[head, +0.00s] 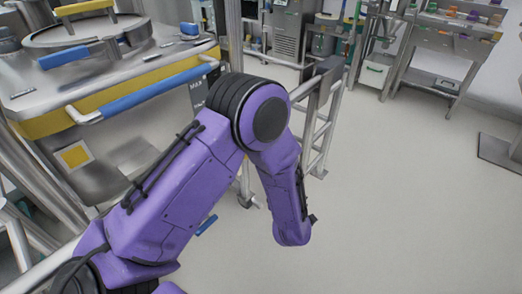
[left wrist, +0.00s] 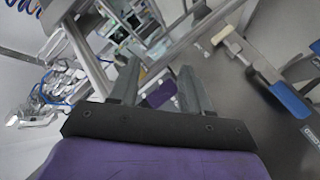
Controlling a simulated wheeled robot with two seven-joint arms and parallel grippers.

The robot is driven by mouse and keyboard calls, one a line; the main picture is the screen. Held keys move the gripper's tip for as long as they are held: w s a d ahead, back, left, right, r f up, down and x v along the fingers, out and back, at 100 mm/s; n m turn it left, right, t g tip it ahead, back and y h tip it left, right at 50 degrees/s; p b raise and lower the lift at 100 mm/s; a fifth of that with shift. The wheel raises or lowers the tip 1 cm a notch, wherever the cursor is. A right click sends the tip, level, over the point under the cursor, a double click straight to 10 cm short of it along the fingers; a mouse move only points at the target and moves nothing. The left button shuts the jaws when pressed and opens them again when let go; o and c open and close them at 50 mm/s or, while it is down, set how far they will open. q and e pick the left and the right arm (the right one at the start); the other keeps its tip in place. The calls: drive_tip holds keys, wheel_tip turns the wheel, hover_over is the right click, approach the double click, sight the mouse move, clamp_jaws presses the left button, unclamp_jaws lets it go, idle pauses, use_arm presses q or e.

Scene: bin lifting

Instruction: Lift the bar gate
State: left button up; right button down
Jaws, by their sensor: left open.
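The bar gate (head: 327,98) is a frame of grey metal bars just right of and behind my arm's elbow in the head view. Part of it is hidden by my purple left arm. My left gripper (left wrist: 158,84) shows in the left wrist view with its two grey fingers apart and nothing held between them. In the head view its fingers are hidden behind my forearm. Metal bars pass beyond the fingers in the wrist view, but I cannot tell which belong to the gate. My right gripper is in neither view.
A large steel machine with a yellow band and blue-padded handle (head: 150,92) stands at the left. A shelf cart (head: 425,72) stands at the back right. Grey floor (head: 400,210) is open in the middle and right.

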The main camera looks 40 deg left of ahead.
use_arm(q)
drive_tip(key=w+d+r+n+g+y, duration=0.1)
drive_tip(key=w+r+n+y, duration=0.1)
drive_tip(key=r+n, duration=0.25)
drive_tip(key=w+d+r+n+y, duration=0.1)
drive_tip(key=r+n+y, duration=0.15)
drive_tip(key=r, duration=0.25)
drive_tip(key=s+d+r+n+g+y, duration=0.1)
drive_tip(key=s+r+n+g+y, duration=0.1)
drive_tip(key=s+r+n+g, duration=0.65)
drive_tip(key=w+a+f+n, duration=0.1)
drive_tip(key=a, duration=0.2)
drive_tip(key=w+a+f+n, duration=0.1)
drive_tip(key=a+f, duration=0.1)
drive_tip(key=a, duration=0.1)
drive_tip(key=w+a+f+n, duration=0.1)
drive_tip(key=a, duration=0.2)
drive_tip(key=shift+w+a+f+n+g, duration=0.15)
drive_tip(key=shift+w+a+n+g, duration=0.05)
drive_tip(key=shift+n+g, duration=0.15)
